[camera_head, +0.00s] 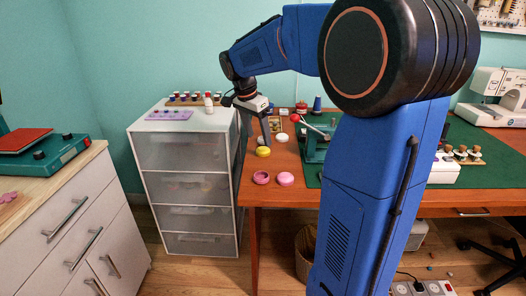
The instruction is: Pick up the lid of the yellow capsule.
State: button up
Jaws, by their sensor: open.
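A small round yellow piece (263,152) of the capsule lies near the left edge of the wooden table. It is too small to tell whether this is the lid, the base or both together. My gripper (267,141) points down just above and behind the yellow piece in the picture. Its jaws are open, with one dark finger showing clearly. I cannot tell whether a fingertip touches the yellow piece.
Two pink round pieces (285,179) lie in front, and a white one (282,138) lies to the right. A green press-like tool (316,146) stands on the green mat (470,178). A grey drawer unit (187,152) stands left of the table (290,160).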

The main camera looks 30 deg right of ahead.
aim_at(263, 148)
jog(key=shift+x, duration=2.8)
jog(key=shift+d+r, duration=0.1)
jog(key=shift+d, duration=0.05)
jog(key=shift+c, duration=0.3)
jog(key=c, duration=1)
